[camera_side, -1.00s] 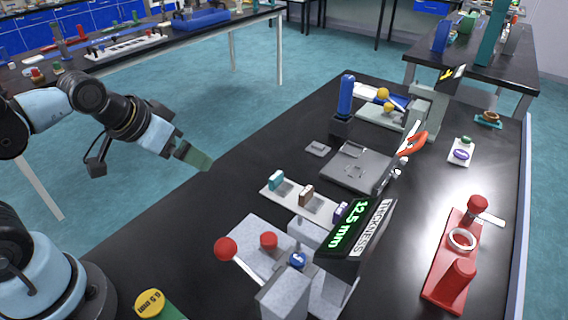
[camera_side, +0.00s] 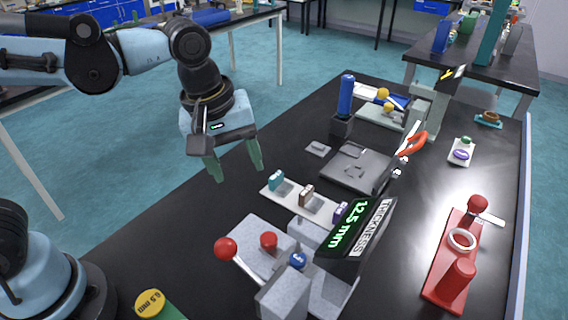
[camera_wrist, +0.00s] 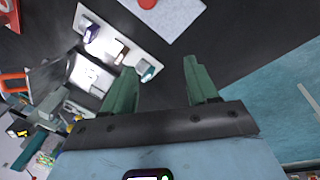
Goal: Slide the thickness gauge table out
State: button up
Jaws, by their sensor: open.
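The thickness gauge stands at the front of the bench in the side view, with a dark display (camera_side: 358,232) reading 12.5 mm and "THICKNESS". Its grey table (camera_side: 262,240) lies to the left of the display, with a red button on it. A lever with a red ball (camera_side: 225,249) reaches up at the table's left. My gripper (camera_side: 238,172) is open and empty, above the bench's left edge, behind and left of the gauge. In the wrist view its green fingers (camera_wrist: 163,82) are spread apart, and part of the grey table (camera_wrist: 172,22) shows at the top edge.
A white strip (camera_side: 283,196) with several small coloured blocks lies behind the gauge. A grey hinged plate (camera_side: 350,172) sits farther back. A red stand (camera_side: 452,268) is at the right. A yellow-topped weight (camera_side: 149,303) is at the front left. Bare bench lies left of the strip.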

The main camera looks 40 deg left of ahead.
aim_at(269, 238)
jog(key=d+n+g, duration=0.2)
jog(key=d+n, duration=0.3)
jog(key=d, duration=0.2)
jog(key=shift+y, duration=0.4)
jog(key=f, duration=1.2)
jog(key=shift+s+f, duration=0.15)
jog(key=shift+s, duration=0.25)
jog(key=shift+a, duration=0.1)
grip_shut()
